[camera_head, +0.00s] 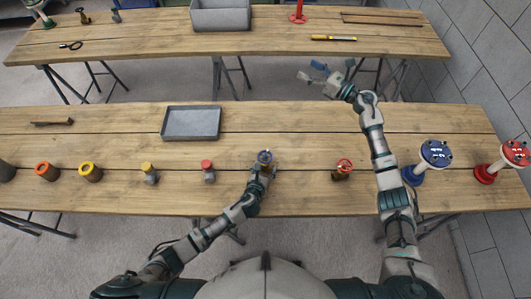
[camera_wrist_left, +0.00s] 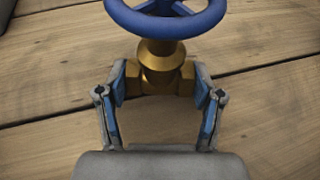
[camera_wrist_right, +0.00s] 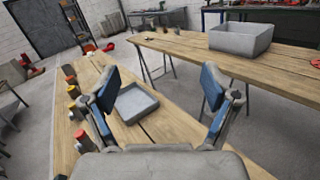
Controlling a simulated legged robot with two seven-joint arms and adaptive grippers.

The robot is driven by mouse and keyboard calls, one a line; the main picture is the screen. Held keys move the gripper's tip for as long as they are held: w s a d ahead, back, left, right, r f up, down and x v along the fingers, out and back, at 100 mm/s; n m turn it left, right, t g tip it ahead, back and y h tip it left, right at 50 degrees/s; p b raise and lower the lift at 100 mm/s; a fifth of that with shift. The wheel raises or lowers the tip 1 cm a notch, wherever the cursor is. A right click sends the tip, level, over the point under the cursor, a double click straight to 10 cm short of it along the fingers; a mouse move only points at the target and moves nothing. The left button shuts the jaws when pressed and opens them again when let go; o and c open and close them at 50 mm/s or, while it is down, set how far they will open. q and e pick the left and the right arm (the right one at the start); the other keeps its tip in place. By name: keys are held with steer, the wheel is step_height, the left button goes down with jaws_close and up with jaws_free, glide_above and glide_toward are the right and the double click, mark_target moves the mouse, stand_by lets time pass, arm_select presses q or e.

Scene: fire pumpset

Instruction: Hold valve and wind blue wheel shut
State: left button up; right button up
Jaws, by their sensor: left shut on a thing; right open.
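The brass valve with its blue wheel (camera_head: 265,156) stands upright on the near table. In the left wrist view the blue wheel (camera_wrist_left: 165,14) sits above the brass body (camera_wrist_left: 160,80). My left gripper (camera_head: 263,168) is shut on the brass body, one finger on each side, below the wheel; it also shows in the left wrist view (camera_wrist_left: 160,85). My right gripper (camera_head: 320,74) is raised beyond the back edge of the near table, well away from the valve. It is open and empty, as the right wrist view (camera_wrist_right: 158,90) also shows.
A valve with a red wheel (camera_head: 342,168) stands right of the blue one, and a red-capped fitting (camera_head: 208,170) left of it. A grey tray (camera_head: 191,123) lies behind. The table's back right is mostly clear.

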steer(key=s+a+f+n+g, duration=0.1)
steer(key=s+a+n+g, duration=0.4)
steer(key=a, duration=0.4)
steer(key=n+g+h, duration=0.6)
steer(key=n+h, duration=1)
steer(key=n, duration=0.5)
glide_above(265, 153)
step_height(265, 153, down, 13)
step_height(265, 153, down, 12)
steer(key=shift+a+r, duration=0.1)
steer(key=shift+r, duration=0.1)
steer(key=c, duration=1.2)
